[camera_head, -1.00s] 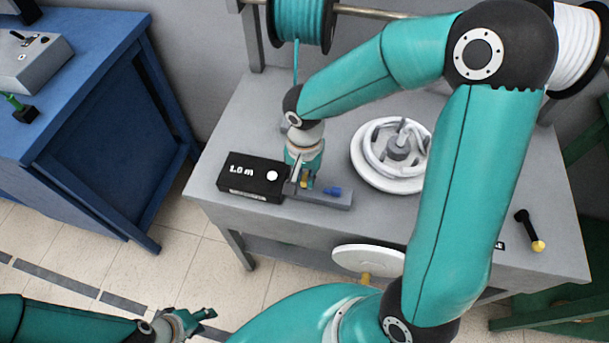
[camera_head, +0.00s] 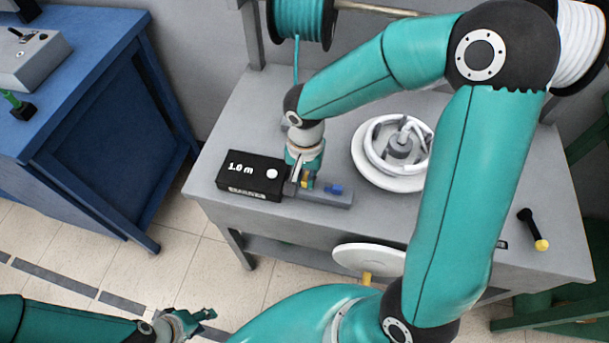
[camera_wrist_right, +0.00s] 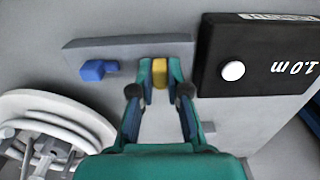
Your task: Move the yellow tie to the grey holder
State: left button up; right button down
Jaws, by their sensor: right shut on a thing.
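The yellow tie (camera_wrist_right: 160,73) is between the fingertips of my right gripper (camera_wrist_right: 159,82) in the right wrist view. It also shows small in the head view (camera_head: 307,182), partly hidden by the gripper. My right gripper (camera_head: 302,180) is shut on it at the grey holder (camera_head: 335,198), a low bar on the table. The grey holder spans the upper middle of the right wrist view (camera_wrist_right: 130,50). Whether the tie is seated in the holder or just above it, I cannot tell. My left gripper (camera_head: 200,318) is low at the left, away from the table; its fingers look apart.
A blue tie (camera_head: 336,189) sits on the holder to the right. A black box marked 1.0 m (camera_head: 250,176) stands close at left. A white coil winder (camera_head: 391,150) is at right, and a teal spool (camera_head: 303,18) hangs behind. A yellow-tipped black handle (camera_head: 533,230) is far right.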

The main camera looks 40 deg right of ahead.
jog(key=shift+f+b, duration=0.55)
jog(key=shift+b, duration=0.05)
dwell(0.6)
jog(key=c, duration=1.1)
grip_release()
